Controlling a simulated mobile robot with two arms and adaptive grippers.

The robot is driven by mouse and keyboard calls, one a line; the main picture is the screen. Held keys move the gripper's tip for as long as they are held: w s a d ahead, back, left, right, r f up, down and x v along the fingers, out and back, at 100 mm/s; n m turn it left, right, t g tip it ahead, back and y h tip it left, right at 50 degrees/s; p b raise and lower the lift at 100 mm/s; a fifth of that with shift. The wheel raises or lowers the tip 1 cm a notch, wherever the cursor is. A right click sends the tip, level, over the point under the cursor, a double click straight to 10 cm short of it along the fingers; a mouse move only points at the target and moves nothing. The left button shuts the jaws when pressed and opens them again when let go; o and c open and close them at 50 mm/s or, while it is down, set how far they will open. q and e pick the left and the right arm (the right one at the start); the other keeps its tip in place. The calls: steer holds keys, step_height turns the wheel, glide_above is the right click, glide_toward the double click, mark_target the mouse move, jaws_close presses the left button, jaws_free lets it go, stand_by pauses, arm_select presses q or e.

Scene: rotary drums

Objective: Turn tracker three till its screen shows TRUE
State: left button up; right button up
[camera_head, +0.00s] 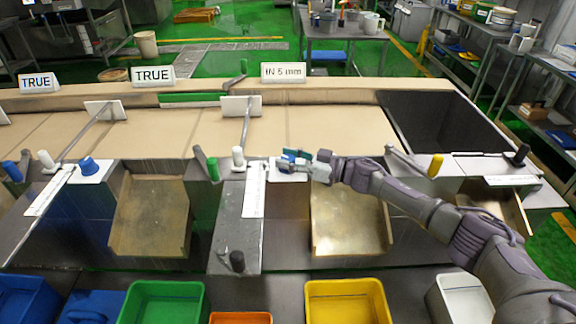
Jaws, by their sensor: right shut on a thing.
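The third screen (283,72) reads "IN 5 mm". The screens to its left, the middle one (153,75) and the far left one (38,82), both read "TRUE". My right gripper (298,163) reaches in from the right and is shut on the blue knob (288,157) on the white plate below the third screen. The fingers hide most of this knob. A white tracker plate (240,106) on a thin rod stands on the belt there. My left gripper is not in view.
Beside the held knob are a white peg (238,156), a green peg (213,169) and a ruled scale (255,190). Another blue knob (88,167) is at the station to the left. Green (165,290) and yellow (347,287) bins line the front.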

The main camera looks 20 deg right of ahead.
steer(key=shift+n+g+y+b, duration=0.5)
steer(key=shift+n+g+b, duration=0.1)
steer(key=shift+g+b, duration=0.2)
steer(key=o, duration=1.2)
steer(key=shift+c, duration=0.2)
steer(key=v, duration=1.2)
steer(key=shift+f, duration=0.1)
